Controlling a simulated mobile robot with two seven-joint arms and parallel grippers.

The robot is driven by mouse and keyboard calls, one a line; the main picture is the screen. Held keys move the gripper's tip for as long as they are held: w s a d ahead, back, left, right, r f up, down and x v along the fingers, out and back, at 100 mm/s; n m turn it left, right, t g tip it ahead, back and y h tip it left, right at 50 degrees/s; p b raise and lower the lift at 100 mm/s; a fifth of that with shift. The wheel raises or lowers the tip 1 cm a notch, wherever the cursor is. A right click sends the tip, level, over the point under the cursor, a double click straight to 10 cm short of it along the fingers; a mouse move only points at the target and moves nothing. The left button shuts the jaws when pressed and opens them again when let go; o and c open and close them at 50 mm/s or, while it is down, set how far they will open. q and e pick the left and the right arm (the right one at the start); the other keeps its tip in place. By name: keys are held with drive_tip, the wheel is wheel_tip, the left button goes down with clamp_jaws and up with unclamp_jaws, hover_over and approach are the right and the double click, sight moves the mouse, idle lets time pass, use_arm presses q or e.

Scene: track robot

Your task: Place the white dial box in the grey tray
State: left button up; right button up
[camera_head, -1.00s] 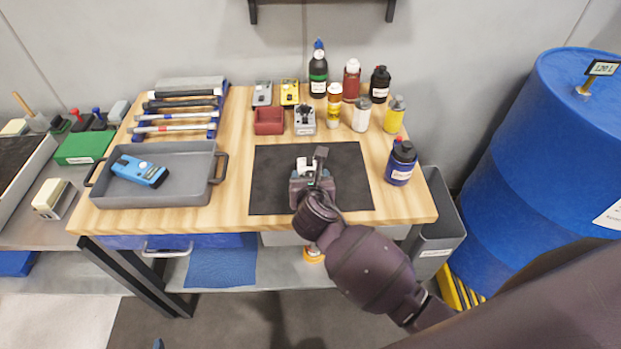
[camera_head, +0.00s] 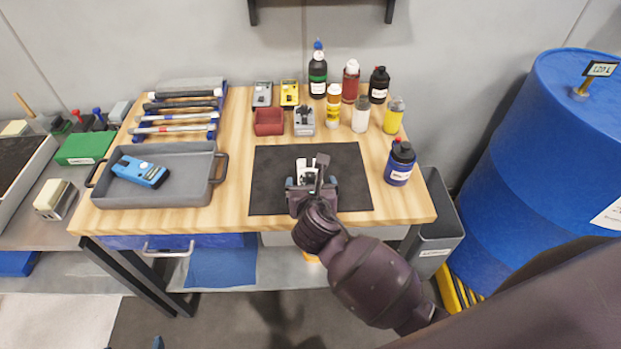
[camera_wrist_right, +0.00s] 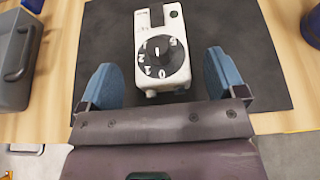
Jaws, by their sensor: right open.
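The white dial box (camera_wrist_right: 160,48), with a black numbered dial, lies on the black mat (camera_head: 350,165). In the head view only its top part (camera_head: 306,166) shows beyond my right gripper (camera_head: 311,182). In the right wrist view my right gripper (camera_wrist_right: 160,82) is open, its two blue fingers apart on either side of the box's near end. The fingers do not visibly press on the box. The grey tray (camera_head: 195,190) stands on the left of the table and holds a blue device (camera_head: 140,171). My left gripper is not in view.
A blue-labelled bottle (camera_head: 400,163) stands right of the mat. A tool rack (camera_head: 180,112) is behind the tray. The tray's right half is free.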

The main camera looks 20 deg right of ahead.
drive_tip(key=v, duration=0.8)
drive_tip(key=s+d+f+m+y, duration=0.1)
drive_tip(key=s+d+f+m, duration=0.3)
drive_tip(key=m, duration=0.6)
drive_tip(key=s+d+f+m+g+y, duration=0.1)
drive_tip(key=s+d+f+m, duration=0.3)
drive_tip(key=m, duration=0.6)
drive_tip(key=s+d+f+m+y, duration=0.1)
drive_tip(key=s+d+f+m, duration=0.2)
drive_tip(key=m, duration=0.8)
drive_tip(key=shift+s+d+f+y+p, duration=0.3)
drive_tip(key=shift+s+d+f+p, duration=0.15)
drive_tip(key=shift+s+d, duration=0.65)
drive_tip(key=shift+o, duration=0.4)
drive_tip(key=shift+s+d+m, duration=0.2)
drive_tip(key=shift+m, duration=0.2)
drive_tip(key=shift+w+r, duration=0.1)
